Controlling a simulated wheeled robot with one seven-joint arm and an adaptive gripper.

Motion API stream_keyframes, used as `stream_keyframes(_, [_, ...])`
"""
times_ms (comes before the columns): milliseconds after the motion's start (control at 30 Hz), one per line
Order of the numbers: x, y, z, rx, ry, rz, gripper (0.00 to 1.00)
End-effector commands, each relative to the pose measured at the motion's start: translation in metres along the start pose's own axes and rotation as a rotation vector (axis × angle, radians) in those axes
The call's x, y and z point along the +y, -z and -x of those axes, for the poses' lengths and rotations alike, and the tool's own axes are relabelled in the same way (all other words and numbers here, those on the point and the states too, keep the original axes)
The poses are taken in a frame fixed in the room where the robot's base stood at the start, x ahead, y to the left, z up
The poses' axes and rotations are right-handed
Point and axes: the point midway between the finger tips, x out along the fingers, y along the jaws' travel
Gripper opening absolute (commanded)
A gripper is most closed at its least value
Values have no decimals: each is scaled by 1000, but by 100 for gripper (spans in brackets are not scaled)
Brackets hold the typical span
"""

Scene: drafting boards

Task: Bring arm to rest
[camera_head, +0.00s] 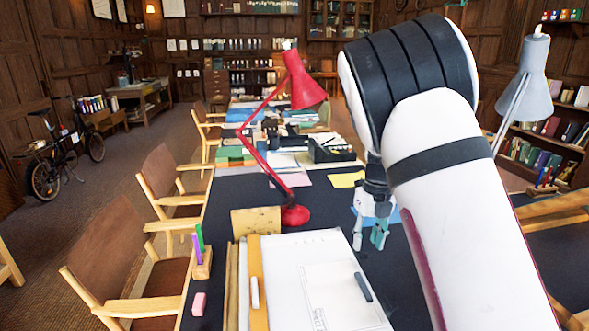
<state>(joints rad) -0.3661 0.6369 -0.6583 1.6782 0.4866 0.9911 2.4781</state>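My arm, white with black bands, reaches in from the lower right and bends over the dark desk (225,215). My gripper (369,241) hangs pointing down over the desk, right of the red lamp and beyond the drawing board (335,245). Its two fingers look apart, with a narrow gap between them, and I see nothing held.
A red lamp (302,92) stands left of my gripper. A pen holder (202,263) and a pink eraser (199,304) sit at the desk's left edge. A black tray (332,150) lies farther back. Wooden chairs (170,178) line the left side; a grey lamp (528,88) is at right.

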Motion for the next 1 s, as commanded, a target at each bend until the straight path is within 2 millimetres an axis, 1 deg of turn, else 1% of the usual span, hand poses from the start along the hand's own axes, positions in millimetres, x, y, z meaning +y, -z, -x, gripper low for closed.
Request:
stream_keyframes(33, [3, 9, 15, -16, -19, 66, 37])
stream_keyframes(167, [16, 38, 52, -60, -62, 328, 37])
stream_keyframes(200, [21, 48, 64, -76, -71, 420, 37])
stream_keyframes(367, [40, 90, 106, -146, -79, 794, 37])
stream_keyframes(500, [57, 130, 138, -205, -49, 1131, 37])
stream_keyframes(567, [64, 148, 150, -226, -25, 1279, 37])
stream_keyframes(600, [68, 160, 158, -238, -5, 1378, 37])
stream_keyframes(667, [75, 179, 168, -251, 30, 1525, 37])
stream_keyframes(800, [89, 222, 186, -258, 132, 1871, 37])
stream_keyframes(867, [95, 241, 191, -246, 184, 2019, 37])
stream_keyframes(900, [98, 253, 194, -232, 221, 2119, 37])
stream_keyframes(1000, [105, 283, 198, -177, 316, 2358, 37])
